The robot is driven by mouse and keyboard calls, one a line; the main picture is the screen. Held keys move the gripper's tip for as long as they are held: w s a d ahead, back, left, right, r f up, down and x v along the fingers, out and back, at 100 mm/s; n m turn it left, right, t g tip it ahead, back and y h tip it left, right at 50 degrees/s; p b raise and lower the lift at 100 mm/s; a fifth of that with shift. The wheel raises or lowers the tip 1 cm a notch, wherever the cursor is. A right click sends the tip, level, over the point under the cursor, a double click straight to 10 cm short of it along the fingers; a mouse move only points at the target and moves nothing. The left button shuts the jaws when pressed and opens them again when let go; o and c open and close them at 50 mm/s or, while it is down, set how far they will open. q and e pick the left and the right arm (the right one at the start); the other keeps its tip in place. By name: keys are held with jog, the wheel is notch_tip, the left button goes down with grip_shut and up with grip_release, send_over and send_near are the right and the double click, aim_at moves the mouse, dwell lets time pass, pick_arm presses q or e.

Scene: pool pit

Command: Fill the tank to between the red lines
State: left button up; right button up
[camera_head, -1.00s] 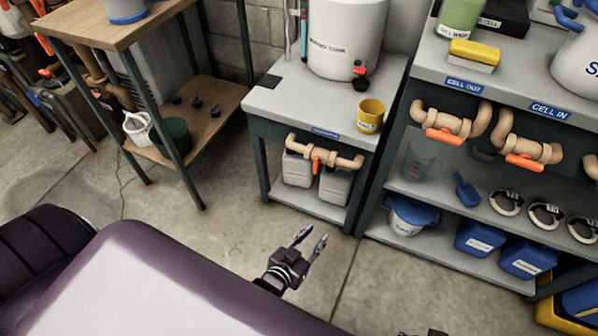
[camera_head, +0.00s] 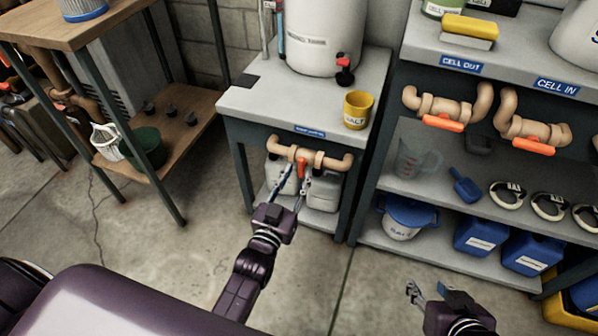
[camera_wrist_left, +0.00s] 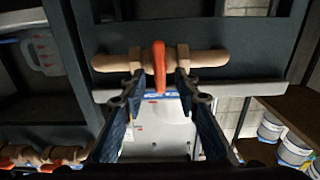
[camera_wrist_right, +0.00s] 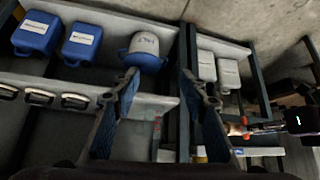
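The white tank (camera_head: 318,38) stands on the grey stand; its top is cut off, and I see no red lines or water level. A red and black tap (camera_head: 345,70) sits low on its front. Below, a beige pipe (camera_head: 335,161) carries an orange valve handle (camera_head: 302,168), pointing down. My left gripper (camera_head: 290,182) is open just before this handle. In the left wrist view the handle (camera_wrist_left: 159,66) lies between the fingertips (camera_wrist_left: 160,84), with gaps on both sides. My right gripper (camera_head: 424,292) is open and empty, low before the right shelf.
A yellow cup (camera_head: 357,109) stands on the stand's top (camera_head: 262,98). White jugs (camera_head: 324,190) sit beneath the pipe. The right shelf (camera_head: 390,168) holds blue containers (camera_head: 480,235) and pipes with orange handles (camera_head: 443,123). A wooden table (camera_head: 185,125) is at left. The floor between is clear.

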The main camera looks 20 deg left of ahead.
pick_arm(q)
jog(key=shift+w, duration=1.15)
pick_arm(e)
jog(key=w+r, duration=0.1)
jog(key=w+a+r+t, duration=0.1)
jog(key=shift+w, duration=0.35)
pick_arm(q)
grip_shut()
